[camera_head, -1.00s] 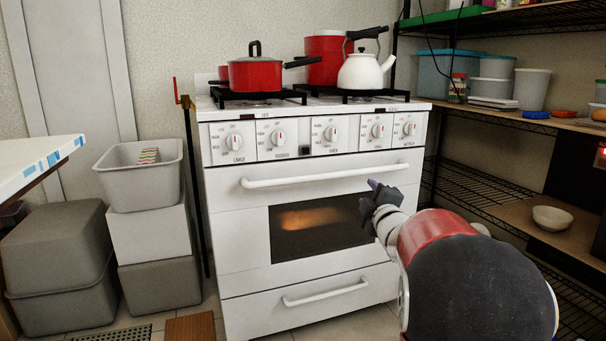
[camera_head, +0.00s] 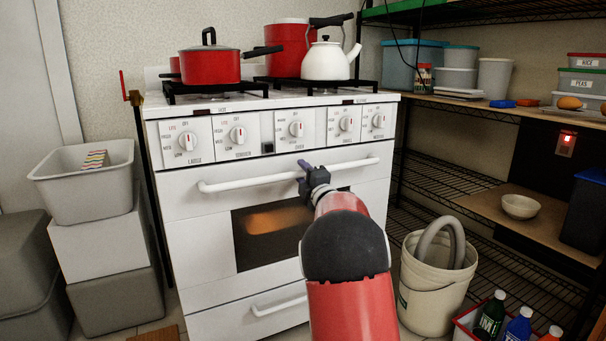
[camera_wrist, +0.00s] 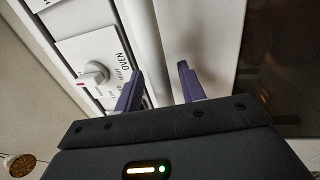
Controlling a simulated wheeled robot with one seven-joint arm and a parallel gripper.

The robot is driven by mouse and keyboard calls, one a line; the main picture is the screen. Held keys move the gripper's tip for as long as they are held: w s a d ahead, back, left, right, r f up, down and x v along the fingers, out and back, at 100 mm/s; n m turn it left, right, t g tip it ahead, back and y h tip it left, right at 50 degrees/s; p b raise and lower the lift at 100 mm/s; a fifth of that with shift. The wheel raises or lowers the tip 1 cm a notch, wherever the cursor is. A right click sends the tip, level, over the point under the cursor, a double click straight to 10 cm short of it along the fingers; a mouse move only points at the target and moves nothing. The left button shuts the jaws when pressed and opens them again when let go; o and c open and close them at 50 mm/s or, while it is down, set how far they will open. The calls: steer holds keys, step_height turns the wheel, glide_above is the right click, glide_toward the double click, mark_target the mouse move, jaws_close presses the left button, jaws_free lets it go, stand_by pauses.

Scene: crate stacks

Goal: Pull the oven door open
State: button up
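The white oven (camera_head: 185,220) stands ahead with its door shut. A long white bar handle (camera_head: 235,185) runs across the top of the door, above a dark window (camera_head: 270,235) with an orange glow. My gripper (camera_head: 304,172) is at the handle, right of its middle. In the wrist view, the two purple fingers of my gripper (camera_wrist: 160,85) are apart, with the white handle (camera_wrist: 150,55) passing between them. I see no clear sign that both fingers press on it. The fingertips partly hide the handle in the head view.
Red pots (camera_head: 210,67) and a white kettle (camera_head: 325,62) sit on the stove top. Grey bins (camera_head: 85,190) are stacked at the left. A bucket (camera_head: 430,290) and a crate of bottles (camera_head: 465,325) stand at the right, before wire shelves.

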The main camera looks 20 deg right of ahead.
steer(key=shift+w, duration=0.1)
jaws_close()
stand_by(0.4)
